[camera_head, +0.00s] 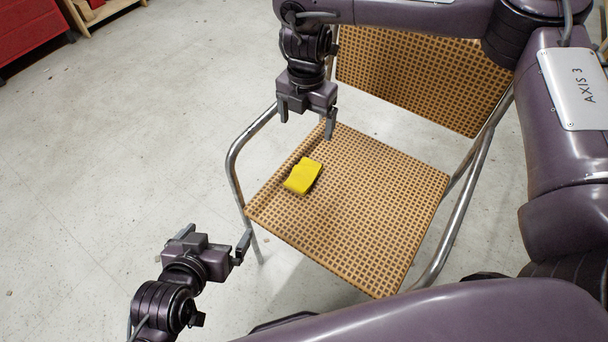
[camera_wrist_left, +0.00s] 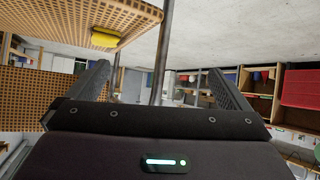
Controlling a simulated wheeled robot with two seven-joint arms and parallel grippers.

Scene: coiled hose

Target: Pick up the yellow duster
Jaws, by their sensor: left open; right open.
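The yellow duster (camera_head: 303,176) lies on the woven seat of a chair (camera_head: 375,205), near the seat's left side. In the left wrist view the duster (camera_wrist_left: 104,40) shows at the upper left, on the chair seat (camera_wrist_left: 75,18). My right gripper (camera_head: 307,122) is open and empty, pointing down above the back left part of the seat, behind the duster and apart from it. My left gripper (camera_head: 215,236) is open and empty, to the lower left of the chair, off the seat. Its two fingers (camera_wrist_left: 158,70) stand wide apart in the left wrist view with nothing between them.
The chair's metal armrest (camera_head: 232,160) runs between my left gripper and the duster. The woven backrest (camera_head: 420,80) rises behind the seat. The grey floor (camera_head: 130,130) at the left is mostly clear. A red box (camera_head: 35,28) stands at the far left.

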